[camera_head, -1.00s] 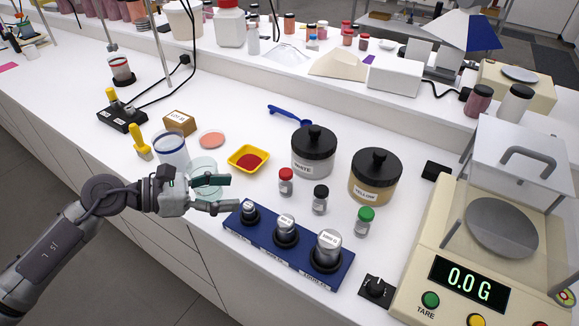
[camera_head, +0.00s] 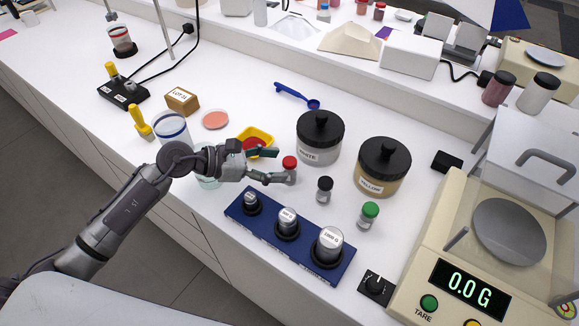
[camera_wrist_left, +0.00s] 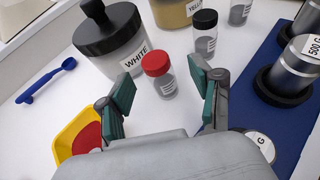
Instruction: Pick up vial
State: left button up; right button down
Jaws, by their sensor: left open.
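Three small vials stand on the white bench. The red-capped vial (camera_head: 289,164) is partly hidden by my left gripper in the head view. In the left wrist view the red-capped vial (camera_wrist_left: 159,76) stands upright ahead of and between the open green-padded fingers. A black-capped vial (camera_head: 324,189) and a green-capped vial (camera_head: 368,215) stand to its right. The black-capped vial also shows in the left wrist view (camera_wrist_left: 204,36). My left gripper (camera_head: 276,166) is open and low over the bench, at the red-capped vial. It holds nothing. My right gripper is not in view.
The white-labelled jar (camera_head: 319,138) and yellow-labelled jar (camera_head: 384,167) stand behind the vials. The blue weight block (camera_head: 267,233) is in front. A yellow tray (camera_head: 262,133) of red powder lies beside the gripper. A balance (camera_head: 440,262) stands at right.

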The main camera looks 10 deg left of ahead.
aim_at(291, 160)
pick_arm(q)
jog(key=d, duration=0.1)
jog(key=w+d+p, duration=0.1)
jog(key=w+d, duration=0.1)
jog(key=shift+w+d+f, duration=0.1)
jog(key=shift+f, duration=0.2)
jog(key=shift+w+d+f+p, duration=0.15)
jog(key=shift+d+f+p, duration=0.05)
jog(key=shift+p, duration=0.1)
jog(key=shift+c, duration=0.2)
grip_shut()
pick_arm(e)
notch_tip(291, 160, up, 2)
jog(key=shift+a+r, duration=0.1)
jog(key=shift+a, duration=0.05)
pick_arm(q)
jog(key=shift+r, duration=0.1)
